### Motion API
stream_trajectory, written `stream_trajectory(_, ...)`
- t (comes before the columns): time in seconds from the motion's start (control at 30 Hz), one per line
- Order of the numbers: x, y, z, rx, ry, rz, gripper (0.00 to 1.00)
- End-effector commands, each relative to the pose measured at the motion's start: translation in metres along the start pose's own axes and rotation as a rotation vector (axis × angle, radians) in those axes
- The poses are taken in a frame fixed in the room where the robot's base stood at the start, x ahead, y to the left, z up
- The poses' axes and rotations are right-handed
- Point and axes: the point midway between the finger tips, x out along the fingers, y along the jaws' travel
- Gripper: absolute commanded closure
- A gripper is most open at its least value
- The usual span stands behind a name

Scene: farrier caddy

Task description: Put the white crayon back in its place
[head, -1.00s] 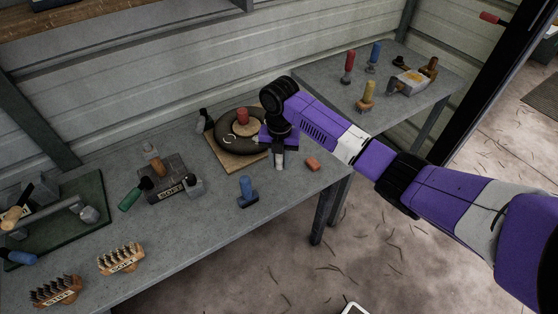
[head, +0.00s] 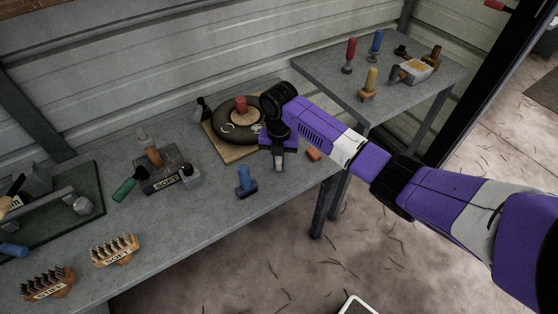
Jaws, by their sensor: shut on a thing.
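My gripper (head: 279,160), on the purple arm, points down over the right end of the near table. It is shut on a small pale piece, which looks like the white crayon (head: 279,166); the fingers and wrist hide most of it. Just left of the gripper, a black ring-shaped holder (head: 226,133) lies on a wooden board (head: 217,147). A red cylinder (head: 241,104) stands at its wooden middle. The wrist covers the right side of the ring. I cannot tell whether the pale piece touches the table.
A red-orange block (head: 313,154) lies close right of the gripper. A blue-handled tool (head: 245,182) stands in front. A second table (head: 420,95) holds several tools.

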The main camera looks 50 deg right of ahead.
Motion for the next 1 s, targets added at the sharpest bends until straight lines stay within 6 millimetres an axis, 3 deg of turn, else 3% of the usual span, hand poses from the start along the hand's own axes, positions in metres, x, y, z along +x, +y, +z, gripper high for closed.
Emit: stream_trajectory(1.0, 0.009, 0.000, 0.000, 0.000, 0.000, 0.000, 1.00)
